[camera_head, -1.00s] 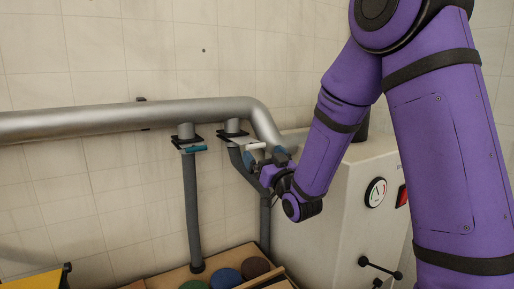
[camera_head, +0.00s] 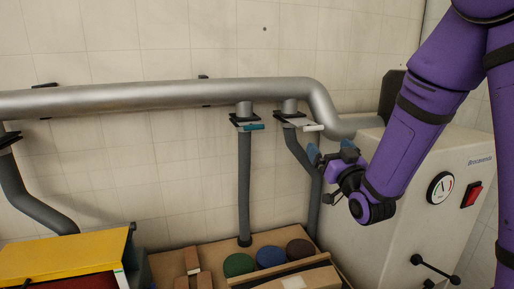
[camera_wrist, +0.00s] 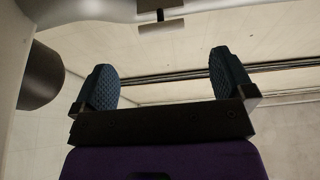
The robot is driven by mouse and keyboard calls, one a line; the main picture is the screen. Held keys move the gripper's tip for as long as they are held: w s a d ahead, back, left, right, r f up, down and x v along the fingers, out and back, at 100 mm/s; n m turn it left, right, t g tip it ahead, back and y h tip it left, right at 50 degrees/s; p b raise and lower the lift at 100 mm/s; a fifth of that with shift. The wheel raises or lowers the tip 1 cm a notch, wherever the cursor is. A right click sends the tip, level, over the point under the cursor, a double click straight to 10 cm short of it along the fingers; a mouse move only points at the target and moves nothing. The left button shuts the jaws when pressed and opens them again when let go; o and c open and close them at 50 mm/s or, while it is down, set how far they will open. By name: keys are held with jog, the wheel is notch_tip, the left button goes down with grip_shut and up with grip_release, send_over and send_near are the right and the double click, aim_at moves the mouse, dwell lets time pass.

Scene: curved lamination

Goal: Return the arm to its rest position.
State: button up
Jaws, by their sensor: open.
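My purple arm (camera_head: 415,120) reaches in from the upper right in the head view. My gripper (camera_head: 331,151) has blue finger pads and is open and empty. It hangs just below and right of a white-handled slide gate (camera_head: 302,125) on a duct branch, in front of the grey machine cabinet. It looks apart from the handle. In the wrist view my gripper (camera_wrist: 164,78) shows two spread blue pads with nothing between them.
A silver duct (camera_head: 170,95) runs along the tiled wall. A second gate has a teal handle (camera_head: 254,127). The cabinet (camera_head: 400,180) has a gauge (camera_head: 440,188) and red switch (camera_head: 473,194). Below are a wooden bin with coloured discs (camera_head: 271,256) and a yellow box (camera_head: 65,262).

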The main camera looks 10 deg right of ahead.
jog(key=s+d+r+m+g+h, duration=0.1)
jog(key=s+d+r+g+h, duration=0.1)
jog(key=s+g, duration=0.6)
jog(key=s+d+r+m+g+h, duration=0.1)
jog(key=s+g, duration=0.7)
jog(key=s, duration=1.4)
jog(key=shift+d+r+g+h, duration=0.3)
jog(key=shift+d+r+h, duration=0.25)
jog(key=shift+r+h, duration=0.05)
